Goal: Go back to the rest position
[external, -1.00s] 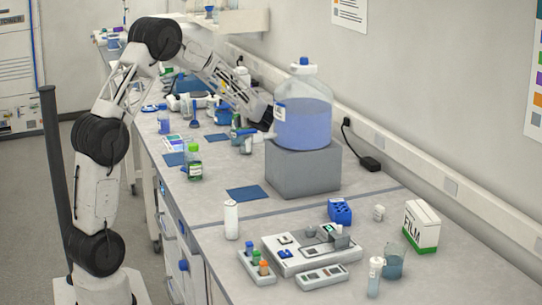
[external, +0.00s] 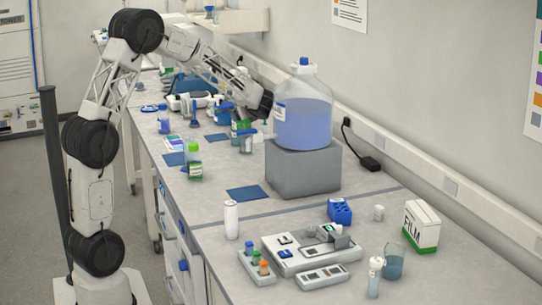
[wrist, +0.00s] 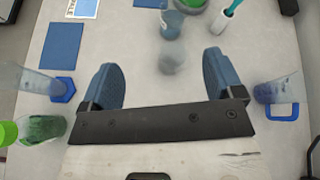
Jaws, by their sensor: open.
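My gripper (wrist: 160,78) is open in the wrist view, its two blue fingers wide apart with nothing held between them. A blurred, translucent round item (wrist: 172,60) shows between and below the fingers, and I cannot tell what it is. In the external view my forearm reaches over the far part of the bench, and its end is beside the large carboy of blue liquid (external: 303,122). The fingertips are hard to make out there.
The carboy stands on a grey block (external: 303,168). In the wrist view, a beaker of blue liquid (wrist: 172,22) is ahead, a blue-footed cylinder (wrist: 35,82) and a green bottle (wrist: 40,130) at left, and a blue-based vessel (wrist: 276,92) at right. The front bench holds instruments.

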